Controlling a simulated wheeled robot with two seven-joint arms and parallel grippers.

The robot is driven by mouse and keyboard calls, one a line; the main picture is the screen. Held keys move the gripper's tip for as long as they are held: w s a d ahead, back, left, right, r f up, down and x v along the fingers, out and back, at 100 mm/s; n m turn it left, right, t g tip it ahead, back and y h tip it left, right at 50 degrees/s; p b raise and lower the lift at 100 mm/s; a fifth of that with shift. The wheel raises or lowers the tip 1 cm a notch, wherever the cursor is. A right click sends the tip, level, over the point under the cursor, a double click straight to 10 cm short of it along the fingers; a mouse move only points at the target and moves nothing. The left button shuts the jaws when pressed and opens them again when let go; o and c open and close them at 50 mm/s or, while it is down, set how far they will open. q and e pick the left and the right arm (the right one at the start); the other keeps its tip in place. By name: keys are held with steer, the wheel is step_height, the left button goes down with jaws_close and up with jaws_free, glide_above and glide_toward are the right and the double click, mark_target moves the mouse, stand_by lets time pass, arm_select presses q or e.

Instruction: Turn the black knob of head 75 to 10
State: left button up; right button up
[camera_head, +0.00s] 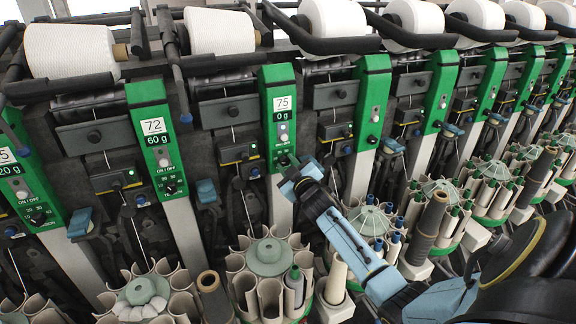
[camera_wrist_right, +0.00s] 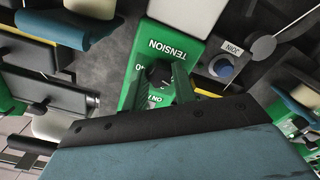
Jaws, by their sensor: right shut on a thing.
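The green panel of head 75 (camera_head: 281,78) stands near the middle of the head view, with a "75" label and a "0 g" label below it. Its black knob (camera_head: 284,160) is low on the panel, close to the tip of my right gripper (camera_head: 289,173). In the right wrist view the knob (camera_wrist_right: 158,73) sits between the two dark fingers of the gripper (camera_wrist_right: 160,85), which is shut on it. The word TENSION shows beside the knob; most of the scale around it is hidden by the fingers. My left gripper is not in view.
The panel of head 72 (camera_head: 150,120) with a "60 g" label stands to the left, and more green heads run to the right. White yarn cones (camera_head: 219,32) line the top. Bobbin magazines (camera_head: 266,258) stand below. A blue JOIN button (camera_wrist_right: 221,67) is close to the gripper.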

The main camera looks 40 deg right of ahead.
steer(key=o, duration=1)
steer(key=v, duration=1.3)
steer(key=shift+s, duration=0.2)
